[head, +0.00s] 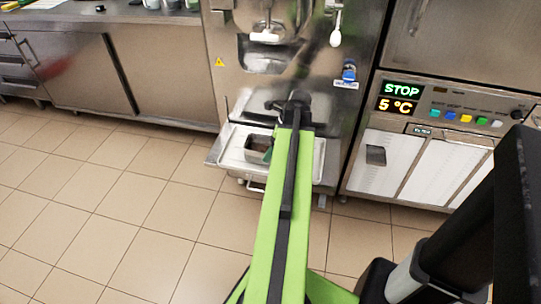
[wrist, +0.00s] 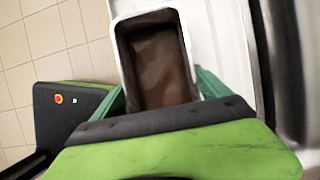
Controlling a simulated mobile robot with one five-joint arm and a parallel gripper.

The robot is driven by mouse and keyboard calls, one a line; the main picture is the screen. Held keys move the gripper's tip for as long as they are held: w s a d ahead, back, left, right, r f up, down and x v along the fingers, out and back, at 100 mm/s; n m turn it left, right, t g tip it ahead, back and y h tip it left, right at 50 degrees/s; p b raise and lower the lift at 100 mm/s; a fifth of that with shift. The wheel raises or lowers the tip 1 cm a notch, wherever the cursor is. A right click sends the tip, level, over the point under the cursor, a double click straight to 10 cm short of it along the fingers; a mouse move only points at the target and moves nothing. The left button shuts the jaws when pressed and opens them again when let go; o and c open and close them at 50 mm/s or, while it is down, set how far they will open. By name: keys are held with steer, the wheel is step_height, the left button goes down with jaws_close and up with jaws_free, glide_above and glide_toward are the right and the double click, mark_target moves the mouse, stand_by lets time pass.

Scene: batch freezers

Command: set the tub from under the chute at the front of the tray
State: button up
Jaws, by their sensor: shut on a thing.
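The tub is a small metal pan with brown contents. In the wrist view the tub (wrist: 122,66) sits between the green fingers of my gripper (wrist: 160,92), which is shut on its sides. In the head view the tub (head: 257,144) shows left of my green arm, over the left-middle part of the pale tray (head: 229,150). I cannot tell whether it touches the tray. My gripper in the head view is mostly hidden behind my arm. In the wrist view the tray (wrist: 222,50) lies to the right of the tub.
The steel freezer machine (head: 232,62) stands behind the tray, with white handles above. A cabinet with a STOP and 5 °C display (head: 402,97) stands at right. A steel counter (head: 110,15) is at left. The tiled floor (head: 120,210) in front is clear.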

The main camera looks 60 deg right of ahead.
step_height(320, 180, down, 2)
steer(key=shift+f+b, duration=0.1)
steer(key=shift+b, duration=0.35)
steer(key=shift+r, duration=0.2)
steer(key=shift+f, duration=0.15)
steer(key=o, duration=1.7)
steer(key=p+v, duration=1.1)
steer(key=v, duration=0.1)
steer(key=shift+r+p, duration=0.25)
steer(key=shift+p, duration=0.05)
